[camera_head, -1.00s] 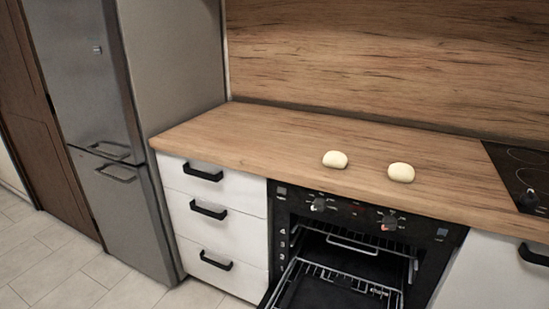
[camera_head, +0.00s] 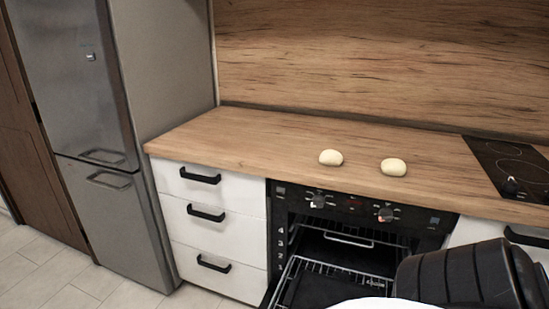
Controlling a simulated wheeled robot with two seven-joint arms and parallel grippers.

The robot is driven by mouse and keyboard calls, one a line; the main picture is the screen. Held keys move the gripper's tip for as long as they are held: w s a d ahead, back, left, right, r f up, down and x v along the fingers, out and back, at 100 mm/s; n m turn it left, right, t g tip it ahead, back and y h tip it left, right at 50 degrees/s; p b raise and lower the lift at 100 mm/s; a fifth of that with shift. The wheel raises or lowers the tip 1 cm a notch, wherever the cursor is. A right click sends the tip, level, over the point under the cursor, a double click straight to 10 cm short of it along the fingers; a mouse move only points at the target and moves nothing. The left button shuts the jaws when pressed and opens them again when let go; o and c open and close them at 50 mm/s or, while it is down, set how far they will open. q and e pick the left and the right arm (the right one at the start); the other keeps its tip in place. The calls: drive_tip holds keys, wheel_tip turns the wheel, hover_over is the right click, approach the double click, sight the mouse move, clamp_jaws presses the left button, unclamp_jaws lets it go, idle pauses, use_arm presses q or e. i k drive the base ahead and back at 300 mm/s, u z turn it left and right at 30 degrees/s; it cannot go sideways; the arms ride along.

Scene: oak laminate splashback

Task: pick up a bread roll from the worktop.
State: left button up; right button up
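Two pale, rounded bread rolls lie apart on the wooden worktop (camera_head: 235,143), near its front edge above the oven. The left bread roll (camera_head: 331,157) sits a little farther back than the right bread roll (camera_head: 393,167). Nothing touches either roll. A black part of my own arm shows at the lower right, in front of the oven and the right-hand cabinet. Neither gripper's fingers are in view.
The oven (camera_head: 345,215) below the rolls has its door open, with a wire rack (camera_head: 325,270) showing. A black hob (camera_head: 510,165) lies to the right. A tall grey fridge (camera_head: 75,90) stands left. The worktop's left part is clear.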

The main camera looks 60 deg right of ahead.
sight(328, 157)
drive_tip(key=u, duration=0.05)
drive_tip(key=i, duration=2.45)
drive_tip(key=z, duration=2.75)
